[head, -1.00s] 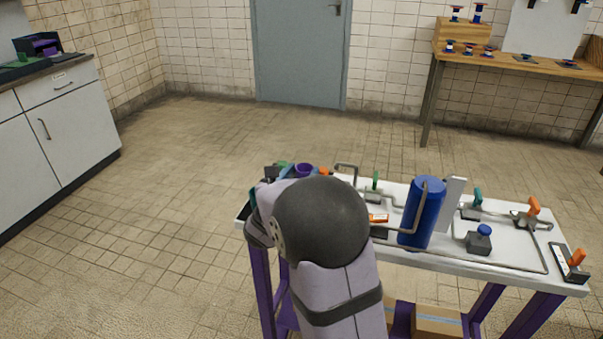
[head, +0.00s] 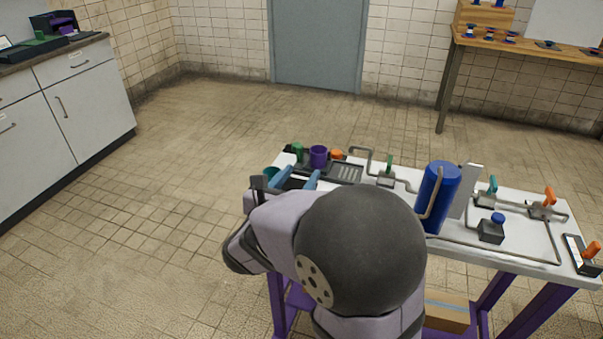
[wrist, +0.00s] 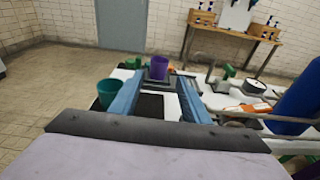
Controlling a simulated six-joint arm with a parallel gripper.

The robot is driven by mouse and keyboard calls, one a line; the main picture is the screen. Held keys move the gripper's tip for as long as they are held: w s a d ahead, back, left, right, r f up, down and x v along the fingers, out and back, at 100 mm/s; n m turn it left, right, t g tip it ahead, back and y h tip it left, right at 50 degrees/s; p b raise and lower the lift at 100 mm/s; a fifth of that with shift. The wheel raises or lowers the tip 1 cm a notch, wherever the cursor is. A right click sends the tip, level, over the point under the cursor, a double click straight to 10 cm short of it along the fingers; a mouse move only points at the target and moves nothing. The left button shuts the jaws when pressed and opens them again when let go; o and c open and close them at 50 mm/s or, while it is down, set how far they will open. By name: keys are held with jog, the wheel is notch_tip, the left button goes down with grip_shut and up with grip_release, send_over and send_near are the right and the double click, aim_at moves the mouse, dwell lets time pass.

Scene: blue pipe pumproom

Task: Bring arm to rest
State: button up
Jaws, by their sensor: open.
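My gripper (head: 298,181) is open, its two blue fingers apart with nothing between them. It is above the left end of the white workbench (head: 510,253), and my arm hides part of the bench. In the wrist view the fingers (wrist: 160,98) point away over the bench top. A purple cup (head: 319,156) stands on a dark tray beyond the fingertips; it also shows in the wrist view (wrist: 159,68). A teal cup (wrist: 108,93) stands just left of the left finger.
A blue tank (head: 438,197) with grey pipes stands mid-bench. Valves with teal (head: 493,184) and orange (head: 550,196) handles stand to its right. A white cabinet (head: 85,95) is at left, a wooden table (head: 530,45) at back right. The tiled floor between is clear.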

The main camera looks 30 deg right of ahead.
dwell(0.3)
jog(key=w+a+f+m+y+b, duration=0.2)
jog(key=w+a+b, duration=0.15)
jog(key=a, duration=0.55)
jog(key=w+a+f+m+y+b, duration=0.15)
jog(key=w+a, duration=0.25)
jog(key=a, duration=0.5)
jog(key=s+d+f+m+g+y+p, duration=0.1)
jog(key=s+d+f+m+g, duration=0.35)
jog(key=s, duration=0.25)
jog(key=s+d+f+m+g+y+p, duration=0.1)
jog(key=s+d+f+m+g+y, duration=0.2)
jog(key=s+f+m, duration=0.4)
jog(key=s+f+m+g+y+p, duration=0.35)
jog(key=s+m, duration=0.75)
jog(key=s, duration=0.4)
notch_tip(320, 180, up, 24)
jog(key=a+p, duration=0.1)
jog(key=p, duration=2.2)
jog(key=shift+s+a+f+m+y+p, duration=0.2)
jog(key=shift+s+m+y+p, duration=0.1)
jog(key=shift+s+m+p, duration=0.1)
